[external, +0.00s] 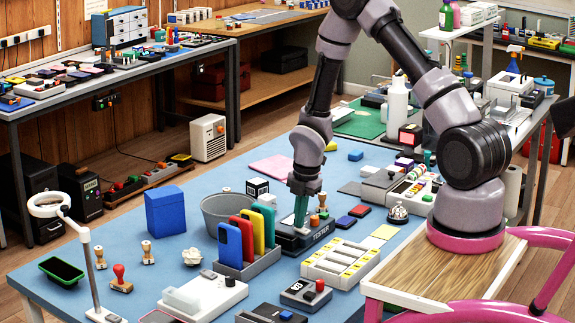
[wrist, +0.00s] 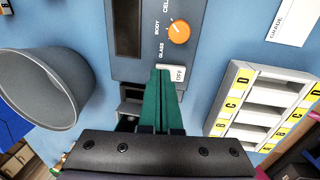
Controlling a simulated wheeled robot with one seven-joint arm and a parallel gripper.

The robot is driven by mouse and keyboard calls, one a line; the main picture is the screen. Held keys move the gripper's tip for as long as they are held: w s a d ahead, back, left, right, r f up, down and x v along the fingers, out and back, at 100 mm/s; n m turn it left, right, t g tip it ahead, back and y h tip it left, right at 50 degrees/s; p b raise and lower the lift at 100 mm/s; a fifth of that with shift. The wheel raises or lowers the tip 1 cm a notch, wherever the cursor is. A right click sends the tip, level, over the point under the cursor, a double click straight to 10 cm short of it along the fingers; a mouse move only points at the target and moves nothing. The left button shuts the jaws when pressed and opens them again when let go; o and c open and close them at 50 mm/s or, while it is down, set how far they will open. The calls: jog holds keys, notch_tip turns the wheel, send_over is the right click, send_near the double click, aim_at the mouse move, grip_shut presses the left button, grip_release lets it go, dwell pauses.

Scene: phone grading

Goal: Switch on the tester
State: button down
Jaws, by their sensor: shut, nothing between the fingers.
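The tester (external: 319,237) is a dark grey box on the blue table, with "TESTER" on its front. In the wrist view its panel (wrist: 146,66) shows a dark slot, an orange knob (wrist: 179,31) marked with words including "GLASS" and "BODY", and a white switch (wrist: 178,73) reading "OFF". My gripper (wrist: 162,72) has green fingers, closed together and empty. Its tips are at the left edge of the white switch in the picture; I cannot tell whether they touch it. In the external view my gripper (external: 300,222) points down over the tester. The fingers hide part of the panel.
A grey bin (external: 222,212) and a rack (external: 252,268) of coloured phones stand left of the tester. A white lettered tray (external: 341,262) is at its front right. A silver bell (external: 397,212) is farther right. The table is crowded around the tester.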

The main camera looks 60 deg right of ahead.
jog(key=shift+w+f, duration=0.1)
jog(key=shift+f, duration=0.1)
jog(key=shift+g, duration=0.3)
jog(key=shift+s+r, duration=0.1)
jog(key=shift+s, duration=0.8)
jog(key=shift+r, duration=0.1)
notch_tip(320, 180, up, 14)
jog(key=s, duration=0.2)
